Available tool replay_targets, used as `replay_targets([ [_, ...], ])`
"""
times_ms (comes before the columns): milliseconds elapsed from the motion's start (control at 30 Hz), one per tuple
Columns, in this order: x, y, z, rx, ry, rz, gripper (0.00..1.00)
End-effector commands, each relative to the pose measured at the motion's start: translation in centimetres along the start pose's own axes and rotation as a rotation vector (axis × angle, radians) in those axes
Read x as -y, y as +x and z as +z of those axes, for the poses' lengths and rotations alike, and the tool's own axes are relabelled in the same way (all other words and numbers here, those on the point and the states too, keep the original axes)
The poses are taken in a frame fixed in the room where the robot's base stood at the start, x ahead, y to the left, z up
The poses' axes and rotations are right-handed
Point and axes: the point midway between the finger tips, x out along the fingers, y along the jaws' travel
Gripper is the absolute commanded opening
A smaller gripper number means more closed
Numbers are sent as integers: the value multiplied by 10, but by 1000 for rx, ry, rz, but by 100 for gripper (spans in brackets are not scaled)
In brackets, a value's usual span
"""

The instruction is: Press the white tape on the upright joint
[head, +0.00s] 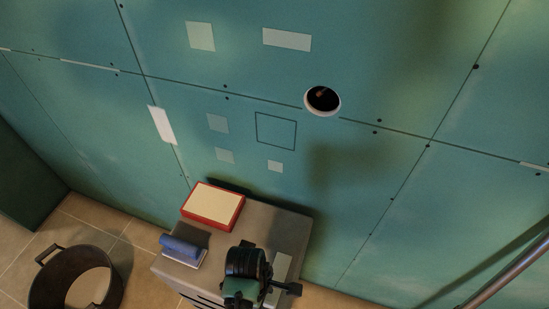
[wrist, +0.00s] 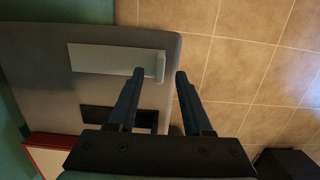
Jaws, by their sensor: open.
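A short white tape strip (head: 161,125) lies over the left upright joint of the green plasterboard wall (head: 90,110), just below the level joint. I cannot tell whether it is flat against the board. My gripper (wrist: 160,74) is open and empty, well below and right of the tape, above the grey cabinet top (head: 287,228). In the wrist view its fingertips are over the end of a pale flat plate (wrist: 105,60) on that top; whether they touch it is unclear. In the head view my wrist partly hides the plate (head: 282,266).
A red-edged box (head: 213,204) and a blue-handled tool (head: 183,247) lie on the cabinet. A dark bucket (head: 75,278) stands on the tiled floor. The wall has a round hole (head: 322,100), a drawn square (head: 276,130) and several pale patches. A pole (head: 510,272) crosses lower right.

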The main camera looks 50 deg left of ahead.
Motion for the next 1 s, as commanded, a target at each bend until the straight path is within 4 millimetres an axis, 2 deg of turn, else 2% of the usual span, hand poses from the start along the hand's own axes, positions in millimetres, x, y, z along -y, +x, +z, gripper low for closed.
replay_targets([
  [100, 1, 16, 1, 0, 0, -2, 50],
  [200, 0, 24, 1, 0, 0, 0, 50],
  [467, 0, 26, 1, -1, 0, 1, 50],
  [700, 0, 26, 1, 0, 0, 1, 9],
  [767, 0, 26, 1, 0, 0, 1, 0],
  [1000, 0, 26, 1, 0, 0, 1, 0],
])
